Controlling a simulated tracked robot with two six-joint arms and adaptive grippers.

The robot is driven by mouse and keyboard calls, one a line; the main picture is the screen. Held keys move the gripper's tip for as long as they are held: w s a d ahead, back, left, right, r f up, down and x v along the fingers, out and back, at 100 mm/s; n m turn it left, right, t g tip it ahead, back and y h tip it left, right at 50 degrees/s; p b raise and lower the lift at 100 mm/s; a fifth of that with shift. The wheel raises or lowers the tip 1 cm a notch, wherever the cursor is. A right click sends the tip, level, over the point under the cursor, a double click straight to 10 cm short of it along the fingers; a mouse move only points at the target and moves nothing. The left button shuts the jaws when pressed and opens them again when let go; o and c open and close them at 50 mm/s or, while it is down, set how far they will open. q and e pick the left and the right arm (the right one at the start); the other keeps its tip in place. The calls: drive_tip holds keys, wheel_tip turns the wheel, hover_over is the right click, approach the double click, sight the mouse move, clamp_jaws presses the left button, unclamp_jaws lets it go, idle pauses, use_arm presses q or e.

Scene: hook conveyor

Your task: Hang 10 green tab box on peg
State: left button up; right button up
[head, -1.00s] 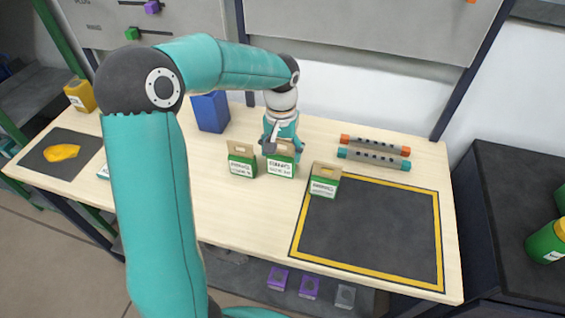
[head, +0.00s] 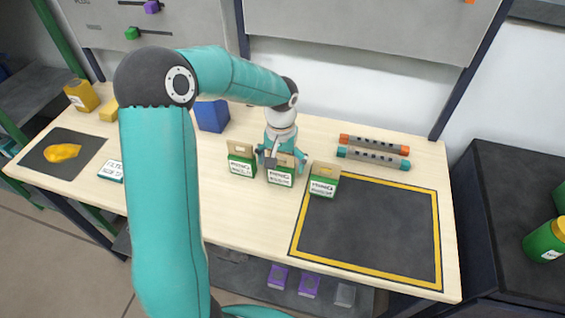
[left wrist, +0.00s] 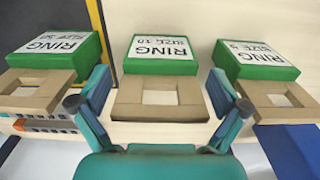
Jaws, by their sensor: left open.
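Three green boxes with tan hang tabs stand on the table: left (head: 242,165), middle (head: 280,179) and right (head: 322,188). My left gripper (head: 277,158) is open, just behind and above the middle box. In the left wrist view its fingers (left wrist: 159,100) are spread on either side of the middle box's tab (left wrist: 160,108), apparently without gripping it. That box's white label (left wrist: 162,47) reads RING, SIZE 10. The boxes on its two sides carry similar RING labels. A grey board (head: 370,22) stands behind the table; no free peg is clear. My right gripper is out of view.
A yellow-bordered dark mat (head: 375,228) is empty except at its left edge, by the right box. Orange and teal bars (head: 374,152) lie behind it. A blue bin (head: 211,116) stands behind the boxes. A dark mat with a yellow item (head: 62,153) is at left.

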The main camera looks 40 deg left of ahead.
use_arm(q)
drive_tip(key=shift+f, duration=0.15)
wheel_tip(320, 180, up, 4)
drive_tip(key=shift+w+r+b, duration=0.1)
drive_tip(key=shift+r+b, duration=0.05)
drive_tip(key=shift+b, duration=0.65)
wheel_tip(320, 180, up, 13)
drive_tip(key=shift+f, duration=0.2)
